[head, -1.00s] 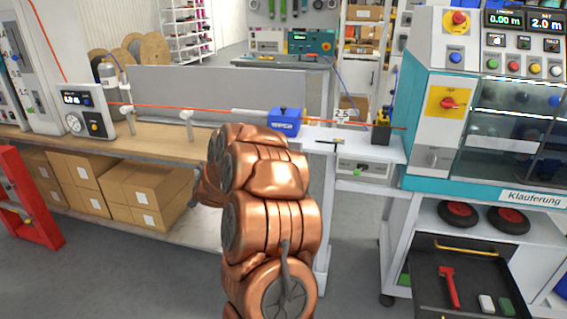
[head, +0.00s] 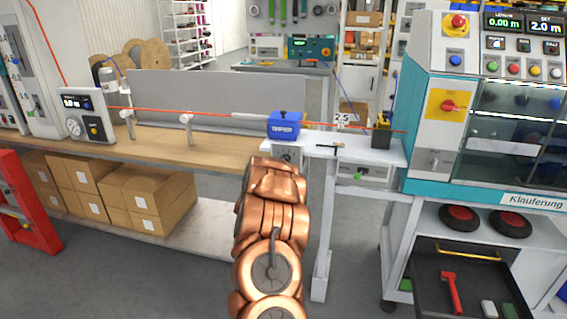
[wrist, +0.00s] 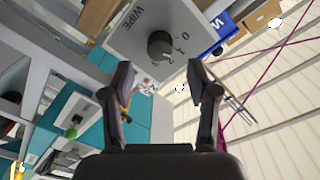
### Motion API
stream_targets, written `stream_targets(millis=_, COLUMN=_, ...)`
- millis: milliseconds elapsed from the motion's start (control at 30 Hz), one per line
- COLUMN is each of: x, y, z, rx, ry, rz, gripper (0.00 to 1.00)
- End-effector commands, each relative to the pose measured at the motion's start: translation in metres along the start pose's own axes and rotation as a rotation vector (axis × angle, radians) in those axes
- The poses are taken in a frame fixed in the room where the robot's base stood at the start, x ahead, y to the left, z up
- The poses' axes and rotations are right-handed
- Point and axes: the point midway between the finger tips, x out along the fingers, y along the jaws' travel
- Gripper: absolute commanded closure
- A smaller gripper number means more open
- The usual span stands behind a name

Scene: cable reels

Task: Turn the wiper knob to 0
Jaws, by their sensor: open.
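The dark round wiper knob (wrist: 160,46) sits on a grey panel (wrist: 125,38) lettered "WIPE…" in the wrist view. A "0" mark and another mark show beside the knob; I cannot tell which its pointer faces. My gripper (wrist: 161,76) is open, with one finger on each side below the knob in the picture, and nothing is between the fingers. In the head view the knob (head: 287,156) shows small on the panel under the blue wiper box (head: 284,125). My copper arm rises just below it and hides the gripper there.
An orange cable (head: 220,114) runs through the blue box along the wooden bench (head: 160,145). A small white table (head: 355,152) with a black block (head: 381,138) stands to the right, beside the teal machine (head: 480,180). Cardboard boxes (head: 140,195) lie under the bench.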

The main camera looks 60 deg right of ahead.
Motion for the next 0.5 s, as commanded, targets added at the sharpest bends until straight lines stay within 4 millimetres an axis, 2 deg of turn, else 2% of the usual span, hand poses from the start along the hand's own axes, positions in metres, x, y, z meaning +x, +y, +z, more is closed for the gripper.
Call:
stream_targets(millis=300, x=0.034, y=0.000, z=0.000, rx=-0.002, ry=-0.001, rz=0.001, gripper=0.41)
stream_targets(millis=500, x=0.050, y=-0.001, z=0.000, rx=0.000, ry=-0.002, rz=0.000, gripper=0.41)
